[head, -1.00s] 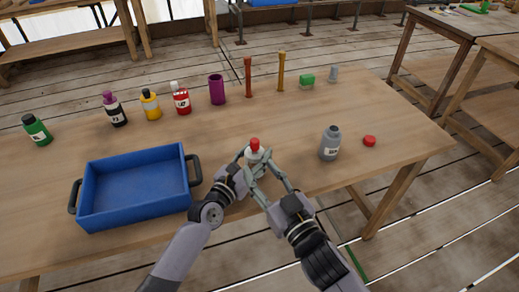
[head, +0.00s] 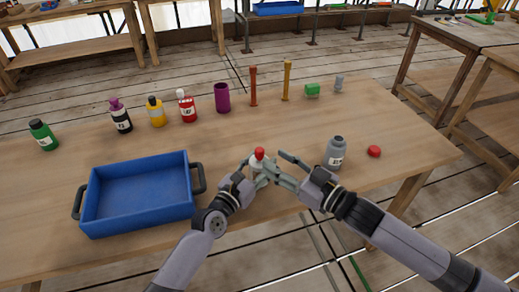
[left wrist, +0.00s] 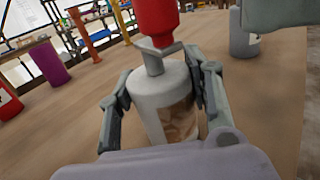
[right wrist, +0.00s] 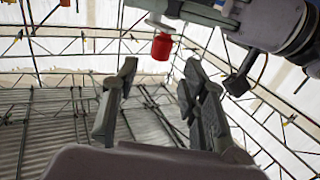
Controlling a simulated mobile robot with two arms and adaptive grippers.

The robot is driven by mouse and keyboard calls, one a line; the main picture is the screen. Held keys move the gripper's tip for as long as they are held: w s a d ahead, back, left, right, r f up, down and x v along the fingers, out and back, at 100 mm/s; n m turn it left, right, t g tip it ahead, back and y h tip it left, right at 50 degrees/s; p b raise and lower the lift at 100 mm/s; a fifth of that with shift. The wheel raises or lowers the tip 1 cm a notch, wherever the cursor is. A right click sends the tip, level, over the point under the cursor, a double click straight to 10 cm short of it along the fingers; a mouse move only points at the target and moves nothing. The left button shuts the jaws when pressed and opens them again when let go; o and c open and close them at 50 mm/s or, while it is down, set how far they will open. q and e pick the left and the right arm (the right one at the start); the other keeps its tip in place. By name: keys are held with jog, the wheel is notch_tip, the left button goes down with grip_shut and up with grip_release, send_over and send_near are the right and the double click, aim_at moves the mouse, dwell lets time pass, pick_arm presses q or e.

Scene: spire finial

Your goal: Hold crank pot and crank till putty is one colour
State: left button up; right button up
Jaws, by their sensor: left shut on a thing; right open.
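The crank pot (left wrist: 153,90) is a small white pot with a grey crank on top and a red knob (left wrist: 157,20). A window in its side shows mottled brown putty (left wrist: 180,122); whether it is one colour I cannot tell. My left gripper (left wrist: 160,92) is shut around the pot, which stands upright at the table's near edge; its red knob shows in the head view (head: 259,153). My right gripper (head: 279,165) is open and empty, just right of the pot. In the right wrist view the knob (right wrist: 162,47) appears beyond the open fingers (right wrist: 158,90).
A blue tray (head: 88,205) is left of the pot. A grey bottle (head: 334,153) and red cap (head: 374,151) are to the right. Several bottles, a purple cup (head: 222,98) and a green block (head: 312,90) stand behind. Mid-table is clear.

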aim_at(263, 153)
jog(key=x, duration=0.7)
jog(key=shift+s, duration=0.1)
jog(key=shift+c, duration=0.6)
jog(key=shift+d, duration=0.1)
grip_shut()
